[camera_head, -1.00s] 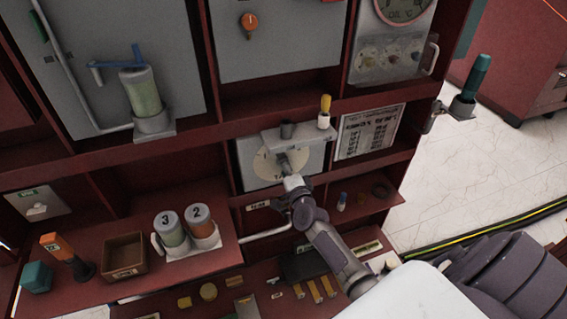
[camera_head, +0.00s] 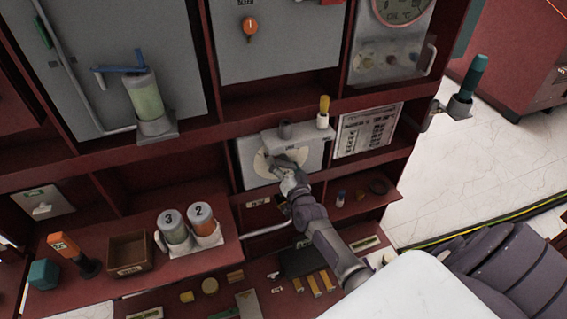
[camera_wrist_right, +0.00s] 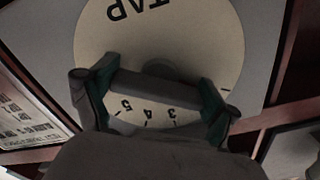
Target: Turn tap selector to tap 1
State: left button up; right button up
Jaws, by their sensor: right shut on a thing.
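The tap selector dial (camera_head: 262,165) is a cream disc on a grey plate in the middle of the red cabinet. It also shows in the right wrist view (camera_wrist_right: 195,35), upside down, with "TAP" and several numbers with tick marks, 5 and 3 among them. My right gripper (camera_head: 284,163) is at the dial and hides part of it. In the right wrist view my right gripper (camera_wrist_right: 157,97) is shut on the dark selector handle (camera_wrist_right: 155,88), a bar lying across the dial. I cannot tell which number the handle points to. My left gripper is not in view.
A small shelf (camera_head: 296,138) with a grey and a yellow-topped item sits just above the dial. A printed chart (camera_head: 366,131) is to its right. Numbered cylinders (camera_head: 200,220), a brown box (camera_head: 128,254) and several small parts lie on the lower shelves.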

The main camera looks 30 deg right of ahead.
jog(key=shift+f+n, duration=0.1)
jog(key=shift+n, duration=0.3)
jog(key=o, duration=0.9)
jog(key=v, duration=1.2)
